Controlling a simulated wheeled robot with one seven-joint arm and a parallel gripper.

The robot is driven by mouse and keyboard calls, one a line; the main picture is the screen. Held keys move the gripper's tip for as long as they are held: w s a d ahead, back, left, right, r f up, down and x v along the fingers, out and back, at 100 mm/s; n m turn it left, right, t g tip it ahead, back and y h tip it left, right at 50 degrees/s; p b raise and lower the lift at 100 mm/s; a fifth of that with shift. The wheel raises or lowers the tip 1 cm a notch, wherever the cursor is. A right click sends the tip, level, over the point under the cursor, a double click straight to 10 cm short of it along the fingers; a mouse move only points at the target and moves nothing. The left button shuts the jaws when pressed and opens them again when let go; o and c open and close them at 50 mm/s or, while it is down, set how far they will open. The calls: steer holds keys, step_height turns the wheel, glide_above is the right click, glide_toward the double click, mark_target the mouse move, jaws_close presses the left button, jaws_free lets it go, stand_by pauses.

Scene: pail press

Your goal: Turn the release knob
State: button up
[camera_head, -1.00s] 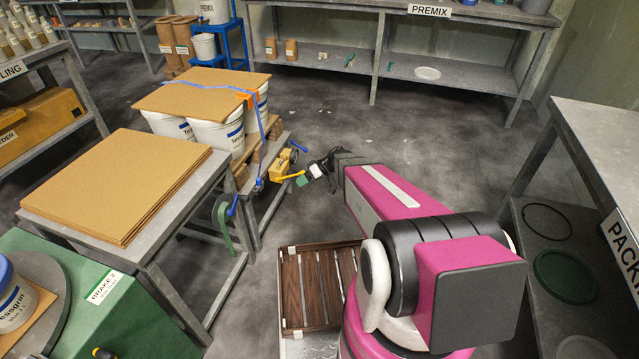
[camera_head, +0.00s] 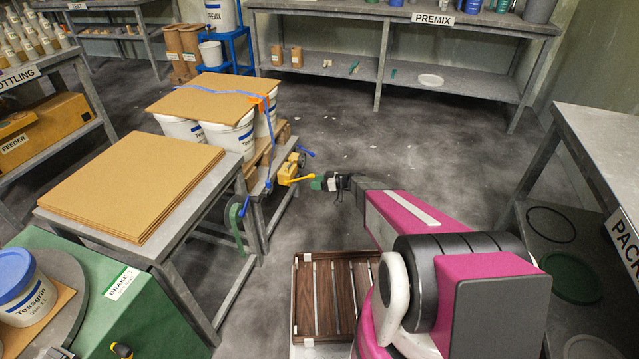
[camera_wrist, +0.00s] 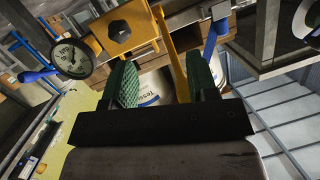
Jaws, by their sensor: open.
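A yellow tensioner (camera_head: 287,172) sits on the edge of the strapped bucket stand, with a yellow lever (camera_head: 303,179) pointing toward my gripper. I cannot tell which part is the release knob. My gripper (camera_head: 316,183) is open, its green fingers near the lever's tip. In the wrist view the yellow lever (camera_wrist: 176,62) extends between the fingers of my gripper (camera_wrist: 160,72); contact is unclear.
White buckets (camera_head: 228,137) under a cardboard sheet (camera_head: 212,97) are bound by a blue strap. A table with stacked cardboard (camera_head: 130,185) stands at the left. A slatted wooden pallet (camera_head: 334,290) lies below my arm.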

mark_target(298, 177)
steer(key=w+f+n+t+y, duration=0.1)
steer(key=w+f+t+y, duration=0.15)
steer(key=w+f, duration=0.2)
steer(key=shift+t+h, duration=0.25)
steer(key=shift+h, duration=0.1)
steer(key=x, duration=0.5)
steer(key=r+x, duration=0.1)
steer(key=x, duration=0.2)
steer(key=shift+w+a, duration=0.1)
steer(key=shift+w, duration=0.2)
steer(key=c, duration=0.5)
